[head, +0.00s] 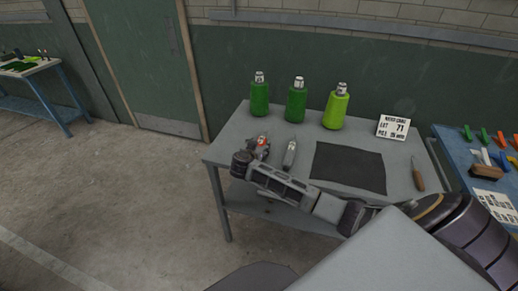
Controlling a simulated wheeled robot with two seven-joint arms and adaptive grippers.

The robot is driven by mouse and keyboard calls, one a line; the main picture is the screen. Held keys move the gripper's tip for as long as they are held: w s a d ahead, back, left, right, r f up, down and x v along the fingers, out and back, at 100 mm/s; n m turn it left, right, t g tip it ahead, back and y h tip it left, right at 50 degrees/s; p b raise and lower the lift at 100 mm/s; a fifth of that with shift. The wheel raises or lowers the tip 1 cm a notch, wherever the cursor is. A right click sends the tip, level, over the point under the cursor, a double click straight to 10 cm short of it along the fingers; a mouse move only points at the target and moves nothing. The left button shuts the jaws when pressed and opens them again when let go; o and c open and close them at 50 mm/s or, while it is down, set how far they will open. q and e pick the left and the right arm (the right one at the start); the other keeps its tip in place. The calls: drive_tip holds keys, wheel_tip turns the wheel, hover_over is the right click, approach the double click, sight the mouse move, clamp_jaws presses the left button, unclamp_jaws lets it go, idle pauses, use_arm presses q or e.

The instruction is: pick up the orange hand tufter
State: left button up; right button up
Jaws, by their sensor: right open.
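The orange hand tufter (263,141) lies near the left end of the grey table (232,142). Only a small orange-red part of it shows; the rest is hidden by my gripper. My right gripper (259,150) is open, at the tufter's near side and partly over it. I cannot tell whether they touch. A grey hand tool (290,153) of similar shape lies just to the right. My left gripper is not in view.
A dark mat (348,167), a lot card (393,127) and a brown-handled tool (418,180) are to the right. A blue table (455,150) adjoins at right.

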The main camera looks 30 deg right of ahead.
idle(0.4)
clamp_jaws()
